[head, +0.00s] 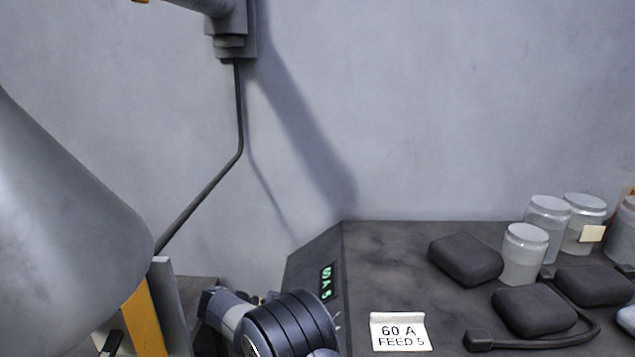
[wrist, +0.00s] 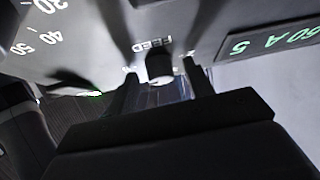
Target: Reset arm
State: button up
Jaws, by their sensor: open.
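My gripper (wrist: 160,72) shows in the wrist view, with its two dark fingers apart. The panel has the word FEED and dial numbers such as 30, 40 and 50, seen upside down. In the head view my arm's dark round joint (head: 290,325) is low, left of the dark cabinet's slanted side, and the fingers are hidden there.
A green display (wrist: 272,38) shows in the wrist view. In the head view, a dark cabinet top (head: 385,265) holds a "60 A FEED 5" card (head: 399,332), dark pads (head: 465,259), lidded jars (head: 525,254) and a black cable (head: 540,343). A yellow post (head: 145,318) stands left.

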jog(key=shift+s+f+n+t+b, duration=0.1)
jog(key=shift+n+t+b, duration=0.65)
jog(key=shift+b, duration=2.6)
jog(key=shift+s+f+n+t+b, duration=0.1)
jog(key=shift+n+t+b, duration=0.65)
jog(key=shift+b, duration=2.55)
jog(key=n+t+y+b, duration=0.1)
jog(key=n+b, duration=0.2)
jog(key=b, duration=0.3)
jog(key=shift+s+b, duration=0.1)
jog(key=shift+b, duration=0.25)
jog(key=shift+s+d+r+n+t+y+b, duration=0.1)
jog(key=shift+n+t+y+b, duration=0.15)
jog(key=shift+n+b, duration=0.35)
jog(key=shift+s+r+n+t+y+b, duration=0.15)
jog(key=shift+n+t+b, duration=0.2)
jog(key=shift+n+b, duration=0.25)
jog(key=n, duration=0.1)
jog(key=n+t+y, duration=0.1)
jog(key=shift+d+r+n+y, duration=0.1)
jog(key=shift+r+n+y, duration=0.1)
jog(key=shift+n+y, duration=0.15)
jog(key=shift+n+t+y, duration=0.25)
jog(key=shift+n+t, duration=0.05)
jog(key=shift+n, duration=0.35)
